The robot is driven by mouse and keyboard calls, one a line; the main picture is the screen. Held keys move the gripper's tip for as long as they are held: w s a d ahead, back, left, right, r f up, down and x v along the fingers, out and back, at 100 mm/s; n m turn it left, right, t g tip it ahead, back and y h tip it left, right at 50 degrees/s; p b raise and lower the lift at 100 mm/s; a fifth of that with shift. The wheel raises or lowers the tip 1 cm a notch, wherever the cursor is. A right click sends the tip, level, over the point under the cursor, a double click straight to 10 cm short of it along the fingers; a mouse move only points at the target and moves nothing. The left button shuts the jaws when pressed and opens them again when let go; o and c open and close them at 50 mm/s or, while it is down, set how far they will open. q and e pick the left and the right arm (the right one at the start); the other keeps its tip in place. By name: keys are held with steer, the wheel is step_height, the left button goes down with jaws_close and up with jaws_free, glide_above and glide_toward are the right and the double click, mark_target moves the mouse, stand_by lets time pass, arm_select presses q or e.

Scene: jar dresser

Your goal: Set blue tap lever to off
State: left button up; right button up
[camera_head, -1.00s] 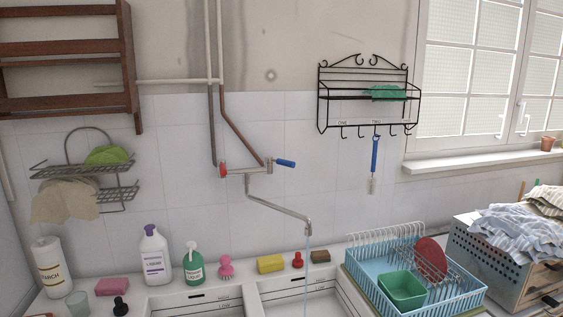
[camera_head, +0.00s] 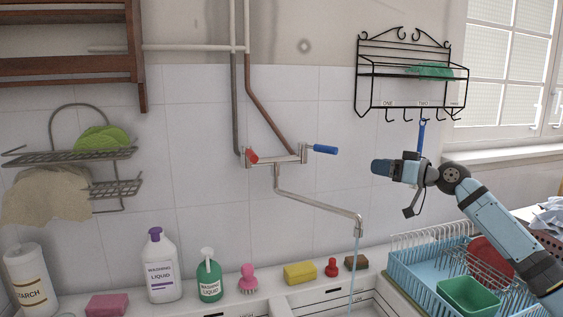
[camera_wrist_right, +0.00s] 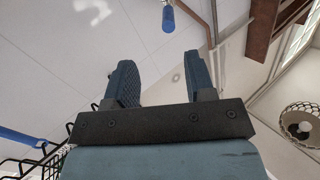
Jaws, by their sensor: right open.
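The wall tap (camera_head: 275,160) has a blue lever (camera_head: 323,149) on its right end, pointing right, and a red lever (camera_head: 252,156) on its left end. Water (camera_head: 354,265) runs from the spout (camera_head: 358,226). My right gripper (camera_head: 377,166) is to the right of the blue lever and slightly lower in the picture, apart from it. In the right wrist view my right gripper (camera_wrist_right: 160,72) is open and empty, and the blue lever (camera_wrist_right: 168,20) shows beyond the fingertips. My left gripper is not in view.
A black wire rack (camera_head: 410,72) with hooks and a hanging blue-handled brush (camera_head: 421,138) is above and behind my right arm. A blue dish rack (camera_head: 405,272) stands below it. Bottles, sponges and brushes line the sink's back edge. The wall around the blue lever is clear.

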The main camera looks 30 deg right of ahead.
mark_target(335, 151)
steer(key=shift+a+r+p+x, duration=0.1)
steer(key=shift+r+p+x, duration=0.55)
steer(key=shift+x, duration=1.65)
steer(key=shift+a+r+p+x, duration=0.15)
steer(key=shift+p+x, duration=0.9)
steer(key=shift+x, duration=1.25)
steer(key=shift+d+r+p+x, duration=0.1)
steer(key=shift+r+p+x, duration=0.55)
steer(key=shift+x, duration=1.7)
steer(key=shift+f, duration=0.2)
jaws_close()
